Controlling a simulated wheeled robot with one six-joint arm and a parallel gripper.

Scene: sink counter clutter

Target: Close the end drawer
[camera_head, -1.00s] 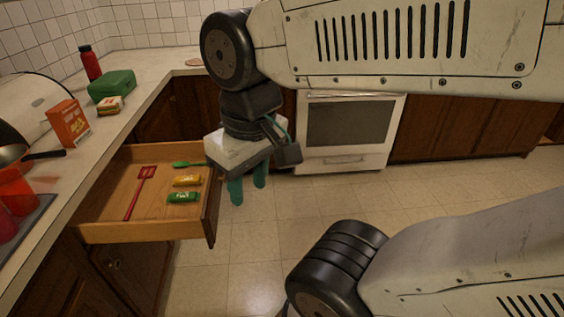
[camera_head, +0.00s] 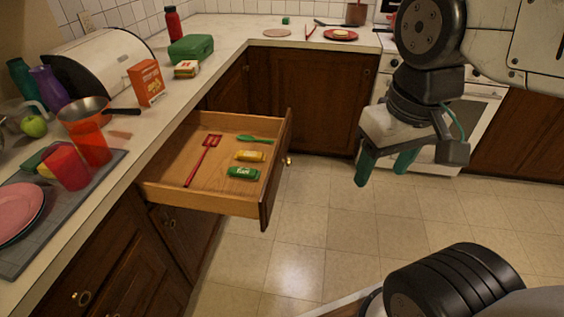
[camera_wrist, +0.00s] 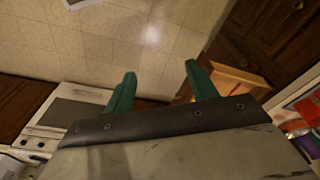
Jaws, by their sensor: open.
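The wooden drawer (camera_head: 205,199) is pulled out from under the counter at the left in the head view. Its dark front (camera_head: 275,172) with a brass knob (camera_head: 289,161) faces right. In it lie a red slotted spatula (camera_head: 203,160), a green utensil (camera_head: 254,139), a yellow packet (camera_head: 249,156) and a green packet (camera_head: 243,173). My gripper (camera_head: 385,168) is open and empty, pointing down, to the right of the drawer front and apart from it. In the wrist view the gripper (camera_wrist: 160,92) shows its two green fingers spread, with part of the drawer (camera_wrist: 236,82) at right.
The counter (camera_head: 150,125) above the drawer holds an orange box (camera_head: 146,83), a green case (camera_head: 191,48), a pan (camera_head: 84,110) and red cups (camera_head: 68,166). A white oven (camera_head: 470,120) stands behind my gripper. The tiled floor (camera_head: 320,230) between gripper and drawer is clear.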

